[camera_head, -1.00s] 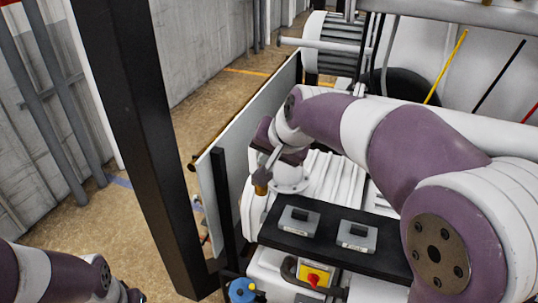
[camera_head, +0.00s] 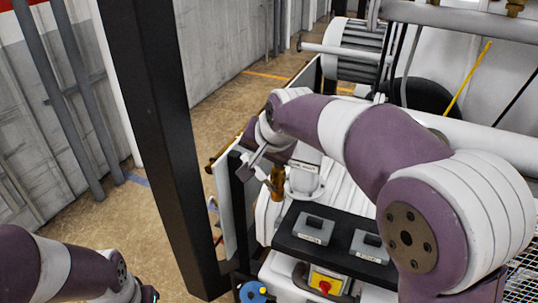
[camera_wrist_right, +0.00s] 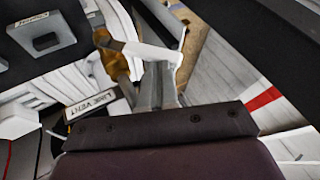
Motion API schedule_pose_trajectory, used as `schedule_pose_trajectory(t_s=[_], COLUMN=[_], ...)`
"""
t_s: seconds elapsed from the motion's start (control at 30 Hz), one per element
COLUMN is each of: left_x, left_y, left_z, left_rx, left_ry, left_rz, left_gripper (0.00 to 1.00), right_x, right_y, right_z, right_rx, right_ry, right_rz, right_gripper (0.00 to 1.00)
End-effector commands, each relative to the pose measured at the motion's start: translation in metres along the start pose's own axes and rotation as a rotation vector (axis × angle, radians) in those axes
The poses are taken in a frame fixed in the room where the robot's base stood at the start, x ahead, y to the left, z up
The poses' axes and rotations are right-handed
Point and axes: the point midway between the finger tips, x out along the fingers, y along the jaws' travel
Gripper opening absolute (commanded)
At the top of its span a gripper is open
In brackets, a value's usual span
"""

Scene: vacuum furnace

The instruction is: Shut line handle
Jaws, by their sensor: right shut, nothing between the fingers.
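The line handle (camera_wrist_right: 150,51) is a pale lever reaching out from a brass valve (camera_wrist_right: 104,40) in the right wrist view. In the head view the brass valve (camera_head: 278,182) stands behind the black switch panel, and the pale lever (camera_head: 264,178) points left from it. A "LINE VENT" label (camera_wrist_right: 93,106) is beside the valve. My right gripper (camera_head: 245,173) is shut and empty, left of the valve. Its fingertips (camera_wrist_right: 158,68) are at the lever's outer part; I cannot tell if they touch. My left arm shows at the lower left, with its gripper mostly cut off.
A black panel (camera_head: 300,248) with two grey switch boxes is in front of the valve. A yellow plate with a red knob (camera_head: 325,286) and a blue knob (camera_head: 252,293) are below. A black post (camera_head: 165,160) stands left. Open floor (camera_head: 140,215) is further left.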

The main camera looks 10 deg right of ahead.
Motion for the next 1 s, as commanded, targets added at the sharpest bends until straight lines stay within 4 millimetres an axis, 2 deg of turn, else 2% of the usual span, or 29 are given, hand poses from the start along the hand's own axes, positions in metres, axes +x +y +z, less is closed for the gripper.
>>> schedule_pose_trajectory(t_s=[0.4,0.47,0.57,1.0], left_x=[-0.005,-0.008,-0.012,-0.003], left_y=[0.000,0.000,0.000,0.000], left_z=[-0.001,-0.001,-0.001,0.000], left_rx=[0.000,0.000,0.000,0.000], left_ry=[0.000,0.000,0.000,0.000], left_rz=[0.000,0.000,0.000,0.000], left_gripper=[0.43,0.43,0.43,0.43], right_x=[0.029,0.033,0.040,0.041], right_y=[-0.021,-0.024,-0.020,-0.011], right_z=[0.007,0.007,0.007,0.009], right_rx=[-0.001,-0.022,-0.055,-0.050], right_ry=[-0.002,-0.012,-0.030,-0.028], right_rz=[0.001,0.046,0.130,0.123], right_gripper=[0.00,0.00,0.00,0.00])
